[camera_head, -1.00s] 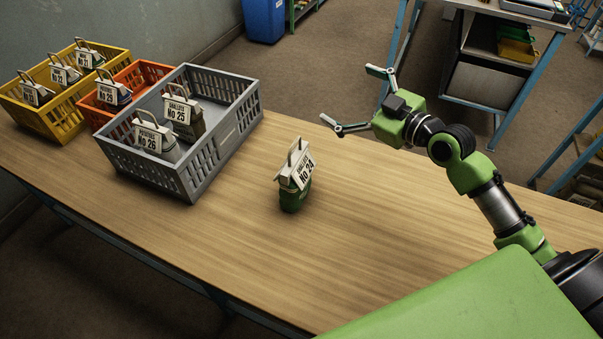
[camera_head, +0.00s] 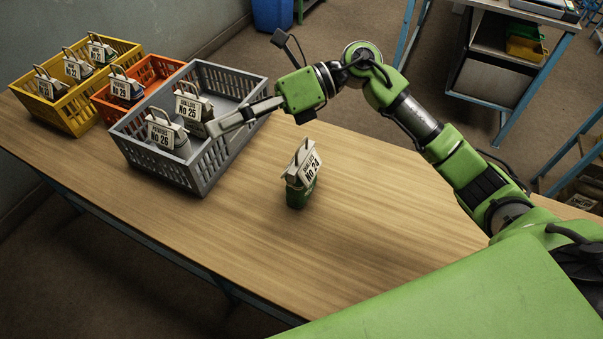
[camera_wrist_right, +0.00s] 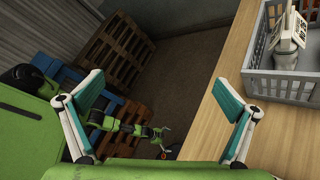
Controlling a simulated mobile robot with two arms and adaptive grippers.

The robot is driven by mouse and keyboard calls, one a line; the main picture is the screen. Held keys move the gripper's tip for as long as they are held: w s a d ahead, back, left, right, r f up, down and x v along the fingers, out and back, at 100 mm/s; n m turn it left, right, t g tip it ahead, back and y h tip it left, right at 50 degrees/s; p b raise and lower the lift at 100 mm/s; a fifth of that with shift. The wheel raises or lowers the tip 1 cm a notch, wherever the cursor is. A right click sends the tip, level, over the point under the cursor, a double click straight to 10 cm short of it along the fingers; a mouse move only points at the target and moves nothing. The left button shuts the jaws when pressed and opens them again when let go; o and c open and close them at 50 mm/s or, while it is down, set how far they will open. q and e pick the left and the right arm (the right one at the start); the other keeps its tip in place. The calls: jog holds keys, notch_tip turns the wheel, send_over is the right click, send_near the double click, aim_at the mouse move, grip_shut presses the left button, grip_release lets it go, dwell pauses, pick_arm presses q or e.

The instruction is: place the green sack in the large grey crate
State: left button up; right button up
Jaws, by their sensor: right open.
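The green sack (camera_head: 300,194) stands upright on the wooden table, right of the large grey crate (camera_head: 150,166), with a white tag No 24 and a handle on top. The grey crate holds two tagged sacks, No 25 (camera_head: 192,105) and No 26 (camera_head: 165,133). My right gripper (camera_head: 248,83) is open and empty; one finger overlaps the crate's right rim in the head view, and I cannot tell if it touches. In the right wrist view the open jaws (camera_wrist_right: 160,90) have nothing between them, with the crate (camera_wrist_right: 290,88) to the right. My left gripper (camera_wrist_right: 165,142) shows small there, its fingers spread.
A yellow crate (camera_head: 75,122) and an orange crate (camera_head: 115,112), both with tagged sacks, stand left of the grey crate. The table (camera_head: 240,240) is clear in front of and around the green sack. Wooden pallets (camera_wrist_right: 118,50) lie beyond in the wrist view.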

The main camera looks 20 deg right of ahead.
jog(key=w+d+f+h, duration=0.2)
jog(key=d+f+h, duration=0.2)
jog(key=f+h, duration=0.3)
jog(key=t+h+p, duration=0.1)
jog(key=h+p, duration=0.1)
jog(key=h, duration=0.5)
send_over(302, 154)
jog(key=shift+m, duration=0.3)
jog(key=f, duration=0.4)
jog(key=shift+s+d+f, duration=0.25)
jog(key=shift+s+f, duration=0.1)
jog(key=shift+s, duration=0.05)
jog(key=f, duration=0.2)
jog(key=f+p, duration=0.1)
jog(key=f, duration=0.5)
jog(key=shift+w+a, duration=0.3)
jog(key=f+p, duration=0.2)
jog(key=f, duration=0.1)
jog(key=f+p, duration=0.1)
jog(key=shift+s+a+f, duration=0.15)
jog(key=shift+a+f, duration=0.05)
jog(key=shift+a, duration=0.15)
jog(key=shift+f, duration=0.6)
jog(key=c, duration=1.6)
